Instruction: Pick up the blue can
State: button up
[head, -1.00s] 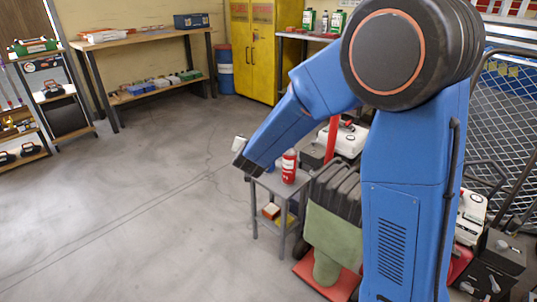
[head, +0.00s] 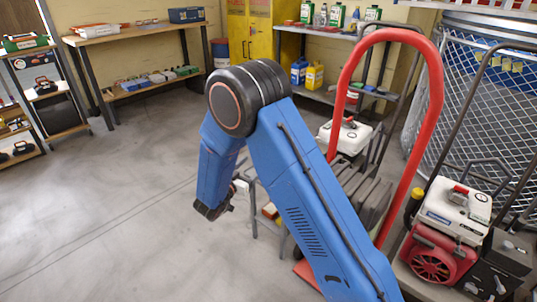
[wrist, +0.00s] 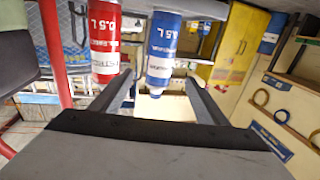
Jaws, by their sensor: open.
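The blue can (wrist: 163,50) shows in the wrist view, which is upside down, with its white label and inverted "0.5 L" print. Its capped end lies between my two fingers in the picture. My gripper (wrist: 160,85) is open, with a finger on each side of the can and nothing held. How deep the can sits between the fingers I cannot tell. A red can (wrist: 104,42) with similar print stands beside the blue one, to its left in the picture. In the head view my arm hides both cans.
A small grey table (head: 253,192) is partly behind my arm, with an orange box (head: 270,211) on its lower shelf. A red hand-truck frame (head: 437,80) and a red-and-white machine (head: 445,225) stand at the right. The floor at left is clear.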

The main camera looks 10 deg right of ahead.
jog(key=x, duration=1.6)
jog(key=shift+w+d+f, duration=0.2)
jog(key=shift+w+f, duration=0.05)
jog(key=shift+w, duration=0.1)
jog(key=shift+c, duration=0.6)
jog(key=c, duration=1.1)
jog(key=shift+r, duration=0.2)
notch_tip(320, 180, up, 9)
jog(key=shift+r, duration=0.2)
